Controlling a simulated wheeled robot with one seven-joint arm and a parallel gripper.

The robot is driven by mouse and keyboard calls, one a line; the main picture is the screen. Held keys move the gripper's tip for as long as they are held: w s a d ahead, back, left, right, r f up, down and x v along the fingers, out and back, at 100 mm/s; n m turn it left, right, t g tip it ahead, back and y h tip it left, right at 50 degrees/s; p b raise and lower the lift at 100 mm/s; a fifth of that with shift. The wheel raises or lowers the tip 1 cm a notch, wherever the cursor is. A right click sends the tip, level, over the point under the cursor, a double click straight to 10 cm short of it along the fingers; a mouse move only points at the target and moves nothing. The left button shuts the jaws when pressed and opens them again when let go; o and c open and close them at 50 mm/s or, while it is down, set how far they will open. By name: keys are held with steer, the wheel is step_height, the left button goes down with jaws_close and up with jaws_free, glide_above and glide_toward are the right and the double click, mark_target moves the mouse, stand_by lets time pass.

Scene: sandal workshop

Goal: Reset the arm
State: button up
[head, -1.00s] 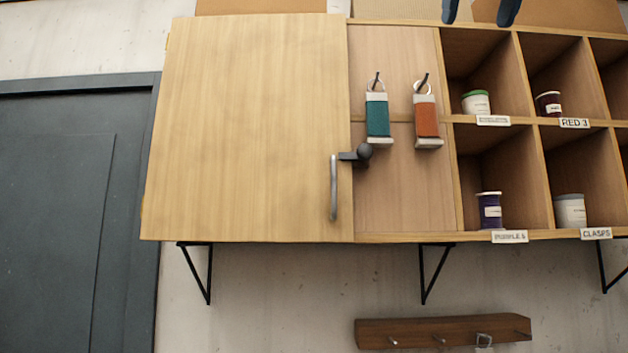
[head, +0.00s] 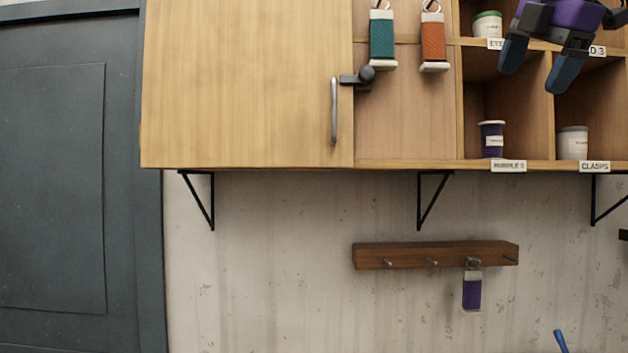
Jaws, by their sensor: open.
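My gripper (head: 535,72) is at the upper right of the head view, in front of the cubbyholes. Its two dark blue fingers point down and stand apart, with nothing between them. A purple part of my arm shows just above the fingers, and the rest is cut off by the frame's top and right edges. The gripper covers part of the upper right cubbyhole and its label.
A wall cabinet (head: 245,80) has a shut door with a metal handle (head: 334,110). Teal (head: 382,40) and orange (head: 433,42) tags hang beside it. Cubbyholes hold a purple jar (head: 491,139) and white jar (head: 572,143). Below, a peg rail (head: 405,256) holds a purple tag (head: 472,292).

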steer(key=s+f+m, duration=0.5)
steer(key=f+m, duration=0.2)
steer(key=f, duration=0.5)
steer(key=s+a+f+m+g, duration=0.1)
steer(key=s+f+m, duration=0.4)
steer(key=f, duration=0.7)
steer(key=s+a+f+m+h, duration=0.1)
steer(key=s+f+m, duration=0.4)
steer(key=f+m, duration=0.4)
step_height(320, 180, down, 4)
steer(key=shift+r+g, duration=0.1)
steer(key=shift+g, duration=0.3)
